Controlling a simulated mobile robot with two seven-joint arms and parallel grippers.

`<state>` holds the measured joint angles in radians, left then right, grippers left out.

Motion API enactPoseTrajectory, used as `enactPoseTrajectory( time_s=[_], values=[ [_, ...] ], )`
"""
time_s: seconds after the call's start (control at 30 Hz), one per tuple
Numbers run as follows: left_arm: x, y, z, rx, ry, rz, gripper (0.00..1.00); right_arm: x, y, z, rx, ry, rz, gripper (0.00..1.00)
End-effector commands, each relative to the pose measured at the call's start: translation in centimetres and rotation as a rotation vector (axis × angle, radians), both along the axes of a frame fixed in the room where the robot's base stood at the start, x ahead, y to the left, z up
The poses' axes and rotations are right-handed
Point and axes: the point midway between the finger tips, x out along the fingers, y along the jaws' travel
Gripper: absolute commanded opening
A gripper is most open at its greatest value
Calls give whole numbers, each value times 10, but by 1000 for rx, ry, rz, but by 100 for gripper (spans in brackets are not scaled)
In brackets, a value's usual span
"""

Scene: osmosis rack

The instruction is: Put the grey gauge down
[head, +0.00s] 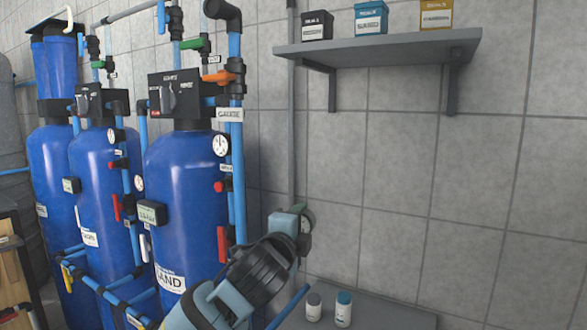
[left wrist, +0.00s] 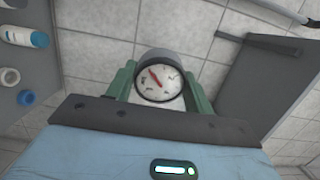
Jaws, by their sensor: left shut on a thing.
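The grey gauge (head: 308,221), a round dial with a grey body, is held up in front of the tiled wall, to the right of the blue tanks. In the left wrist view its white face with a red needle (left wrist: 158,80) points at the camera. My left gripper (head: 299,209) is shut on it, with a green finger on each side in the left wrist view. In the head view the gripper and wrist hide part of the gauge. My right gripper is in neither view.
A low grey bench top (head: 385,318) holds two small bottles, one grey-capped (head: 313,307) and one blue-capped (head: 343,309); its right part looks clear. A wall shelf (head: 380,48) with three small boxes is above. Blue tanks (head: 188,200) with pipes stand at left.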

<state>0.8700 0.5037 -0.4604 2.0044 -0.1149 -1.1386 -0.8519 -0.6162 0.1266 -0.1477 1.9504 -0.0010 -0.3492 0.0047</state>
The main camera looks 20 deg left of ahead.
Motion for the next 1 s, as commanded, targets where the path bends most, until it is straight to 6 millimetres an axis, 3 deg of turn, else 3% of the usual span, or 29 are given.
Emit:
enactPoseTrajectory(
  time_s=[0.03,0.2,0.5,0.73,1.0],
  values=[
    [-8,-4,-24,0,7,-6,16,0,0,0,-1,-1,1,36],
    [-38,-15,-82,4,0,-22,16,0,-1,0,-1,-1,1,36],
    [-110,-32,-160,2,-2,-62,16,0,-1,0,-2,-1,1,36],
    [-154,-40,-188,-1,-3,-89,16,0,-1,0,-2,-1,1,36],
    [-168,-43,-194,-2,-5,-97,16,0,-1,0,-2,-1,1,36]
  ],
)
